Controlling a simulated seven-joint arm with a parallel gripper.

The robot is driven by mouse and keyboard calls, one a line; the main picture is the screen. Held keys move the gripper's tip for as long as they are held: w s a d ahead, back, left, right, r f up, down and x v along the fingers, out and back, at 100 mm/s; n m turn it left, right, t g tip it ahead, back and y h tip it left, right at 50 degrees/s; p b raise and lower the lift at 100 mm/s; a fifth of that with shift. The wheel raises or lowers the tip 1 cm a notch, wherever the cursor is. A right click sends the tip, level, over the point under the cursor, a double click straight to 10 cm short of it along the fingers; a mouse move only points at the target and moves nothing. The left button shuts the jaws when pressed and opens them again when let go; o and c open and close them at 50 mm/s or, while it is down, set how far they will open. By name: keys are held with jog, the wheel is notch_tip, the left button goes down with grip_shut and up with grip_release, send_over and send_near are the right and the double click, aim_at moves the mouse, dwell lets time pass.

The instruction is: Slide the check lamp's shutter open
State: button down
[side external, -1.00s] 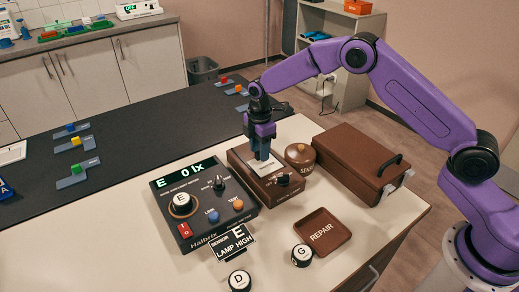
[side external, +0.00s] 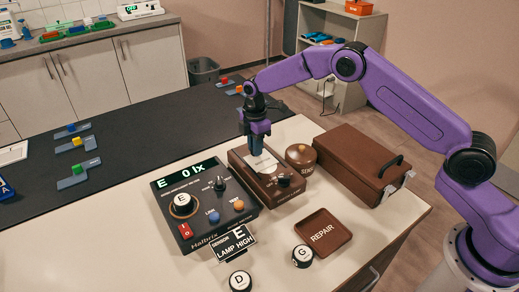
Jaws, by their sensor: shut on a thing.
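The check lamp (side external: 285,192) is a low brown box with a dark knob (side external: 284,180) on its top, right of the meter. A pale window (side external: 264,165) shows on its top. My gripper (side external: 257,147) points down at the far end of the lamp's top, behind the pale window. It is shut on the shutter, which is mostly hidden by the fingers. The meter (side external: 205,208) has a round sensor marked E (side external: 183,201) on it, and its display (side external: 186,175) reads "E 0 lx".
A brown lidded pot (side external: 300,156) and a brown case (side external: 358,165) stand right of the lamp.

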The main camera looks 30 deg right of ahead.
jog(key=w, duration=0.5)
jog(key=shift+w+a, duration=0.1)
jog(key=shift+w, duration=0.5)
jog(key=shift+r, duration=0.1)
jog(key=c, duration=1.1)
grip_release()
jog(key=shift+w, duration=0.1)
jog(key=shift+o, duration=0.3)
notch_tip(320, 180, up, 12)
